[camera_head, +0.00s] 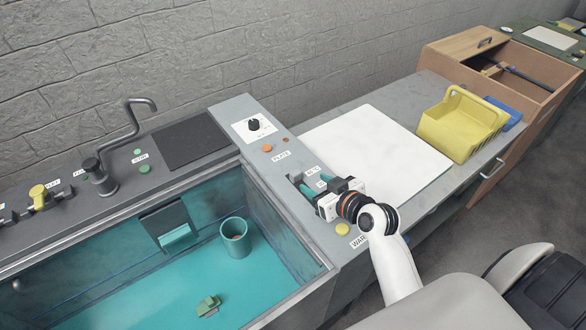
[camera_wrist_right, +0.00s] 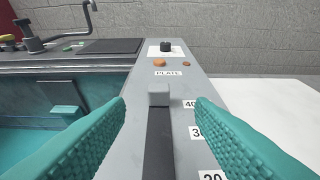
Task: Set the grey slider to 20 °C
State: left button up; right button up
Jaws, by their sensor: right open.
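The grey slider (camera_wrist_right: 159,94) shows in the right wrist view as a small block at the far end of a dark slot (camera_wrist_right: 158,145), about level with the 40 label (camera_wrist_right: 190,104). Labels reading 30 (camera_wrist_right: 195,132) and 20 (camera_wrist_right: 212,177) follow nearer to me, the last partly cut off. My right gripper (camera_wrist_right: 160,103) is open, its teal fingers on either side of the slider with gaps showing. My left gripper is not in view.
A black knob (camera_head: 254,125) and an orange button (camera_head: 267,148) sit beyond the slot; a yellow button (camera_head: 342,229) sits nearer. A teal basin (camera_head: 150,290) with a cup (camera_head: 235,238) lies left. A white board (camera_head: 385,150) and a yellow basket (camera_head: 455,135) are right.

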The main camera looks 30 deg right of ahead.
aim_at(298, 175)
jog(key=x, duration=0.5)
jog(key=shift+w+a, duration=0.15)
jog(key=shift+w, duration=0.2)
jog(key=x, duration=0.3)
jog(key=shift+w+f+p, duration=0.2)
jog(key=shift+f+p, duration=0.05)
jog(key=shift+p, duration=0.1)
jog(key=shift+w, duration=0.2)
jog(key=shift+w+f, duration=0.15)
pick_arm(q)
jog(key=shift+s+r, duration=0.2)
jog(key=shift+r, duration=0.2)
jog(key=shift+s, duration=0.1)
pick_arm(e)
jog(key=c, duration=0.3)
grip_shut()
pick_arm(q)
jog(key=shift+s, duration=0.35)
